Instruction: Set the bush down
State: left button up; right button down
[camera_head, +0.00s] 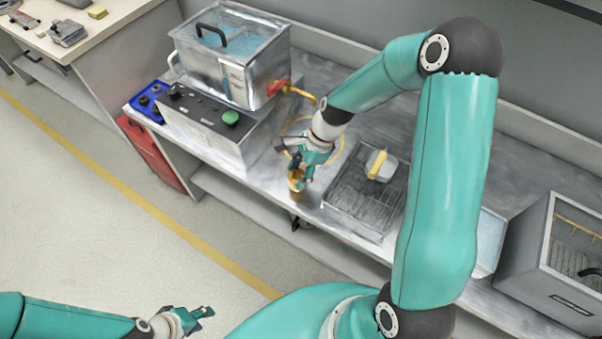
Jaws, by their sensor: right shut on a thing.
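The bush (296,179) is a small brass-coloured hollow cylinder. It is upright at the front part of the grey metal bench (262,190). My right gripper (301,170) points down at it and is shut on it, with the fingers covering part of its upper side. I cannot tell whether its bottom touches the bench top. My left gripper (206,314) is low in the picture over the floor, far from the bush and with nothing visible in it. Its fingers are too small to tell open from shut.
A wire-rack tray (357,208) with a yellow-handled item (379,165) is just right of the bush. A yellow ring marking (339,150) lies behind it. A clear-sided water tank (240,50) on a control box (207,125) stands left. A grey cabinet (545,270) is far right.

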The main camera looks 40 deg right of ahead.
jog(key=shift+f, duration=0.75)
jog(key=shift+c, duration=2.4)
grip_release()
jog(key=shift+f, duration=0.1)
jog(key=v, duration=1.2)
jog(key=shift+s, duration=0.1)
